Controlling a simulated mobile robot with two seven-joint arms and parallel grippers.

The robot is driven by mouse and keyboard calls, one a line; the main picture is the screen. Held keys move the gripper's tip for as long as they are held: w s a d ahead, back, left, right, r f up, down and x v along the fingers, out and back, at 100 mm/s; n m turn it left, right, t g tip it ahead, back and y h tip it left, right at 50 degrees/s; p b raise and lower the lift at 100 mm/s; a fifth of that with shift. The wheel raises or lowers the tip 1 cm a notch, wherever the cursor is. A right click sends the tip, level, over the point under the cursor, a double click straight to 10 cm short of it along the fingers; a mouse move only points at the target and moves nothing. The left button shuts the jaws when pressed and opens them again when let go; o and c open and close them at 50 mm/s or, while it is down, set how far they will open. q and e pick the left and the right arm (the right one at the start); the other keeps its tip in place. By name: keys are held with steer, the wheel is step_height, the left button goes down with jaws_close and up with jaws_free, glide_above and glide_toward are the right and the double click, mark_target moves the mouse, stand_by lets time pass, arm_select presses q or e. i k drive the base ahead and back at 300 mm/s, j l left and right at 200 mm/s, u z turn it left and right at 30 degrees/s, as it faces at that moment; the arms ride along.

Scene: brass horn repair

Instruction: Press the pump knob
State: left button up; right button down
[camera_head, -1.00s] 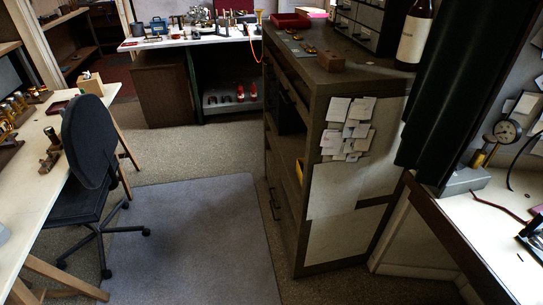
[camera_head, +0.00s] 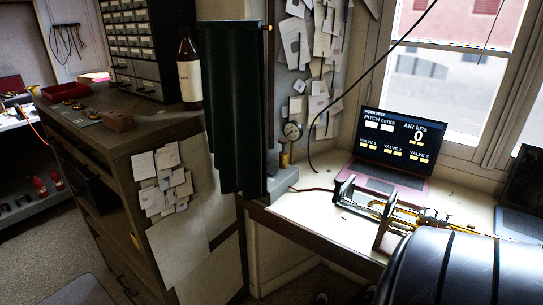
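The pump (camera_head: 283,160) stands at the left end of the white bench, beside the dark green curtain. It has a grey block base (camera_head: 282,181), a small upright brass-coloured body and a round dial gauge (camera_head: 293,130). The knob is too small to make out surely. A red hose runs from the base to the right, toward a brass horn (camera_head: 388,208) held in a dark stand on the bench. A laptop (camera_head: 392,152) behind it shows AIR kPa 0, PITCH cents and several valve readings. Neither of my grippers is in view.
A dark cabinet (camera_head: 126,141) with pinned notes stands left of the curtain (camera_head: 234,108), with a bottle (camera_head: 189,75) on top. A large black rounded shape (camera_head: 470,268) fills the lower right; I cannot tell what it is. A second laptop (camera_head: 522,197) sits at the right edge.

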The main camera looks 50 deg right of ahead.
mark_target(283, 141)
steer(key=z, duration=1.65)
